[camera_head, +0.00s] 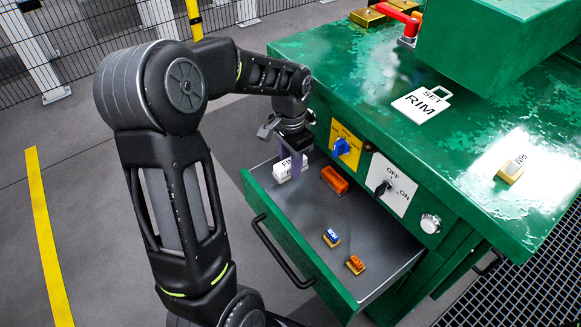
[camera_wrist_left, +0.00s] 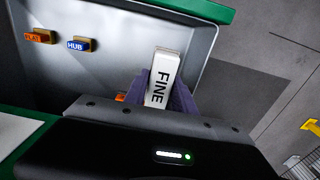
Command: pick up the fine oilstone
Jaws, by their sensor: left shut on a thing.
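The fine oilstone (camera_head: 283,172) is a white block marked "FINE" at the back left of the open drawer. It shows upright in the left wrist view (camera_wrist_left: 163,78), between the purple fingers of my left gripper (camera_wrist_left: 170,98). In the head view my left gripper (camera_head: 280,160) reaches down over the drawer, shut on the oilstone. The arm hides part of the block. I cannot tell whether the block touches the drawer floor. My right gripper is not in view.
The green drawer (camera_head: 388,288) also holds an orange block (camera_head: 334,179), a blue "HUB" piece (camera_head: 331,237) and an orange piece (camera_head: 355,264). The drawer walls stand close around the gripper.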

